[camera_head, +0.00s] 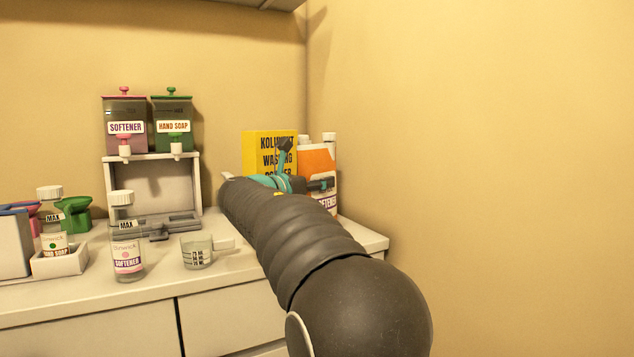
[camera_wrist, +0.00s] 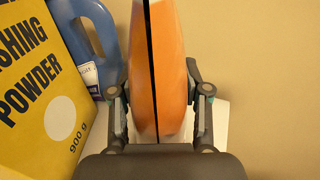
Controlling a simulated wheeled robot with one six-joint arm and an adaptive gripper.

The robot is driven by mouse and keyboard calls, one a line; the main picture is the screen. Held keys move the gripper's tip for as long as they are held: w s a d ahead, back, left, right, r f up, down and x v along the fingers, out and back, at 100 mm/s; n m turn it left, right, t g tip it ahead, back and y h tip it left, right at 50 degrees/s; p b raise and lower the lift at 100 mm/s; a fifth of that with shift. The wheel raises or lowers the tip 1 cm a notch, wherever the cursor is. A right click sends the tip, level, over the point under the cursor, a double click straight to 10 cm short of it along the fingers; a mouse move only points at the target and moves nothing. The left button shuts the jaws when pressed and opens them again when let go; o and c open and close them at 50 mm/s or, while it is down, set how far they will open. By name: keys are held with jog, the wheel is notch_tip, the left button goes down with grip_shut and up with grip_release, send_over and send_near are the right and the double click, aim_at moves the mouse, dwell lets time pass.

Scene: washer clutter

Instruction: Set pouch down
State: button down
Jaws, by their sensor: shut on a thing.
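The pouch (camera_head: 318,161) is orange and white with a partly hidden "softener" label, at the right end of the counter near the wall corner. In the wrist view the pouch (camera_wrist: 170,70) appears edge-on as an orange body with a dark line along it. My gripper (camera_wrist: 159,92) has one finger on each side of the pouch and is shut on it. In the head view my gripper (camera_head: 303,167) is partly hidden by my arm. The pouch's lower end is mostly hidden, so I cannot tell whether it touches the counter.
A yellow washing powder box (camera_head: 262,150) stands left of the pouch. A blue container (camera_wrist: 90,45) is beside the box. Dispensers (camera_head: 125,128) on a stand, a softener bottle (camera_head: 126,240) and a measuring cup (camera_head: 197,251) occupy the counter's left. The wall is close on the right.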

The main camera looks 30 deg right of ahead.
jog(key=shift+f, duration=0.25)
jog(key=shift+c, duration=2.3)
grip_release()
jog(key=shift+f, duration=0.1)
jog(key=shift+a, duration=0.1)
